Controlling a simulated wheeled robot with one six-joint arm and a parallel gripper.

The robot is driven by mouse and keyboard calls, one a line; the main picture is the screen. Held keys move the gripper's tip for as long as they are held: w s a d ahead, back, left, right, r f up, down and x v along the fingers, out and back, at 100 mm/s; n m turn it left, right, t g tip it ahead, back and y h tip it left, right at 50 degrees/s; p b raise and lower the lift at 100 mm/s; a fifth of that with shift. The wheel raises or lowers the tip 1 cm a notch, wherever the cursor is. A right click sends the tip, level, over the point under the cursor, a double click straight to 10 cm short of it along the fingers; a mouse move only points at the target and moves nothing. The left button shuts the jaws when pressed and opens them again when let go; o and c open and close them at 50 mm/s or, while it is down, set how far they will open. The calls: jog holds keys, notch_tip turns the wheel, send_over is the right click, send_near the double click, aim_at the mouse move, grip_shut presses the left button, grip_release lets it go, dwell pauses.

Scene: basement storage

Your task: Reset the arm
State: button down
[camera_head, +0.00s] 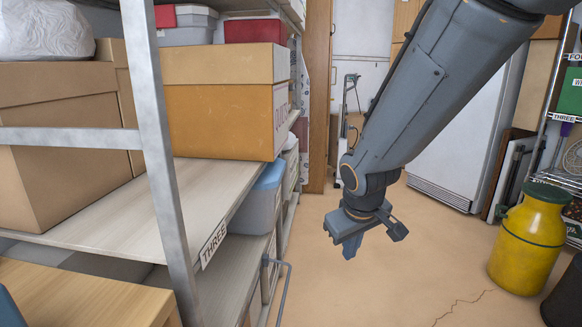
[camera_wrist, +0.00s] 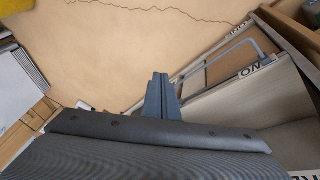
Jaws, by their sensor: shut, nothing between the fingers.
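My arm (camera_head: 428,85) reaches down from the upper right in the head view. My gripper (camera_head: 350,252) hangs at its end, pointing down over the open floor, just right of the left shelf. The gripper also shows in the wrist view (camera_wrist: 160,78), where its two fingers are together with nothing between them. It touches nothing that I can see.
A metal shelf (camera_head: 160,150) on the left holds cardboard boxes (camera_head: 220,110) and a blue-lidded bin (camera_head: 255,205). A yellow milk can (camera_head: 527,240) stands on the right near a wire rack. A white refrigerator (camera_head: 465,140) is behind. The cracked floor (camera_head: 400,290) between is clear.

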jog(key=s+a+r+m+g+y+p, duration=0.1)
jog(key=s+a+r+g, duration=0.1)
jog(key=s, duration=0.9)
jog(key=s+a+r+m+g, duration=0.1)
jog(key=s+r+g, duration=0.15)
jog(key=s, duration=0.85)
jog(key=d+r+m+p, duration=0.3)
jog(key=d+r+p, duration=0.5)
jog(key=p, duration=0.9)
jog(key=shift+d+r+h, duration=0.3)
jog(key=shift+d+r, duration=0.1)
jog(key=shift+d, duration=0.05)
